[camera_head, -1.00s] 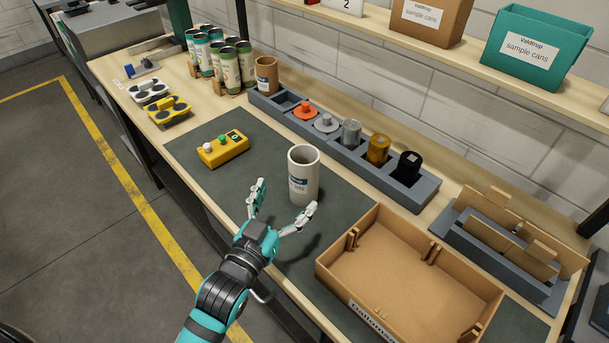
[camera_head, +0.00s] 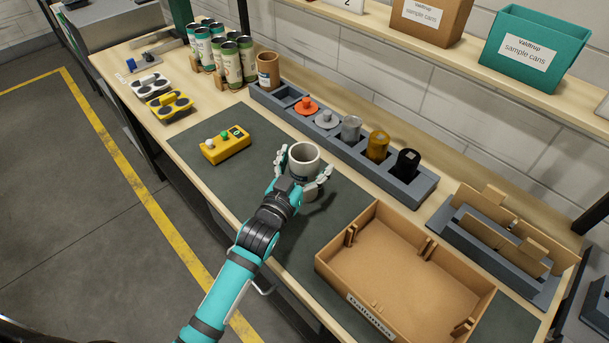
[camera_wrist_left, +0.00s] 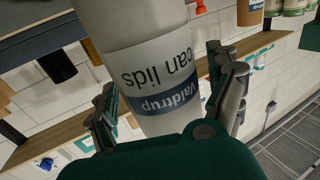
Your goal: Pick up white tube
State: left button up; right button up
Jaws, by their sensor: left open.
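The white tube (camera_head: 304,157) stands upright on the dark mat (camera_head: 235,190), with its open top facing up. In the left wrist view the tube (camera_wrist_left: 155,70) fills the middle and its label reads "Valdtrup can lids". My left gripper (camera_head: 305,171) has its fingers on either side of the tube, with the arm in front of its lower part. In the left wrist view the fingers (camera_wrist_left: 172,90) are open, with a gap between the right finger and the tube. My right gripper is not in view.
A brown tray (camera_head: 385,285) lies close to the right of my arm. A grey holder (camera_head: 340,143) with coloured parts runs behind the tube. A yellow button box (camera_head: 226,145) sits to the left.

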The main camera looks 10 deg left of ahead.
pick_arm(q)
jog(key=c, duration=1.3)
